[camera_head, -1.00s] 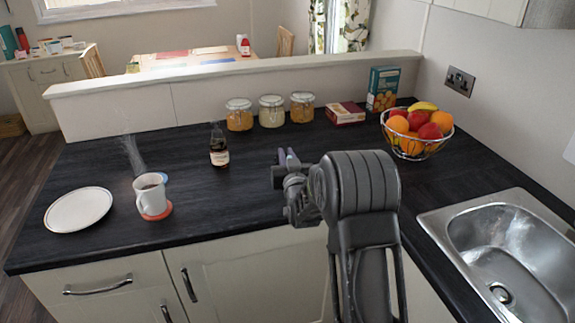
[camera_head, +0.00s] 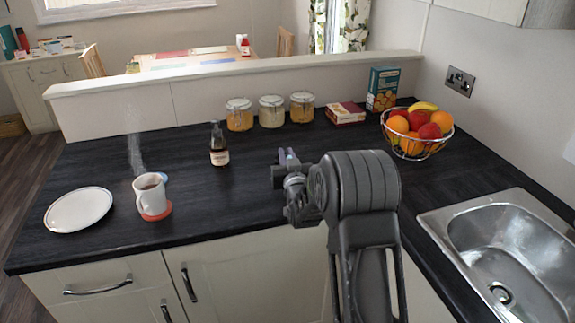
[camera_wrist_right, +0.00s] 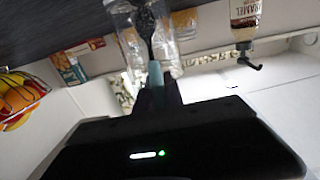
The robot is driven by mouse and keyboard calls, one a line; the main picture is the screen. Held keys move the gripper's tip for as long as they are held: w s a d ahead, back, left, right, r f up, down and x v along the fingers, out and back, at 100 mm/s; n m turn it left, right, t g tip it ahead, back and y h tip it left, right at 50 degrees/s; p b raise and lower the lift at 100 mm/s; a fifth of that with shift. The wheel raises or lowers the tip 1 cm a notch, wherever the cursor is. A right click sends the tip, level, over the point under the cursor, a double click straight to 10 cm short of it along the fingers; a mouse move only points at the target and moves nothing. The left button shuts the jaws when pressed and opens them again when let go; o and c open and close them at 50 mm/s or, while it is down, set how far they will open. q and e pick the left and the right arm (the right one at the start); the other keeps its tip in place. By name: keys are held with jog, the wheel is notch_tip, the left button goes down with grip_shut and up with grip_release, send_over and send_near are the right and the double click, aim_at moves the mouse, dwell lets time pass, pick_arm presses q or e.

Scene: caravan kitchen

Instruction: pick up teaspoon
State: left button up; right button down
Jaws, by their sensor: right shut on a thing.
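My right gripper (camera_head: 284,160) is over the dark worktop, right of the sauce bottle, seen mostly from behind. In the right wrist view the right gripper (camera_wrist_right: 157,92) is shut on the teaspoon (camera_wrist_right: 156,74). The part by the jaws looks pale blue, and a dark, bowl-like end reaches away past it, in front of a clear glass jar. In the head view the teaspoon is mostly hidden by my wrist; only a small bluish tip shows. Whether it touches anything is not clear. My left gripper is not in view.
A steaming mug (camera_head: 149,196) stands on an orange coaster beside a white plate (camera_head: 78,210). The sauce bottle (camera_head: 219,146) stands mid-worktop. Three jars (camera_head: 271,112), boxes (camera_head: 383,88) and a fruit basket (camera_head: 416,135) line the back. A sink (camera_head: 510,250) is at right.

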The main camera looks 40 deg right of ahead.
dwell(0.4)
notch_tip(320, 180, up, 10)
jog(key=b, duration=0.1)
dwell(0.4)
jog(key=shift+d, duration=0.1)
dwell(0.5)
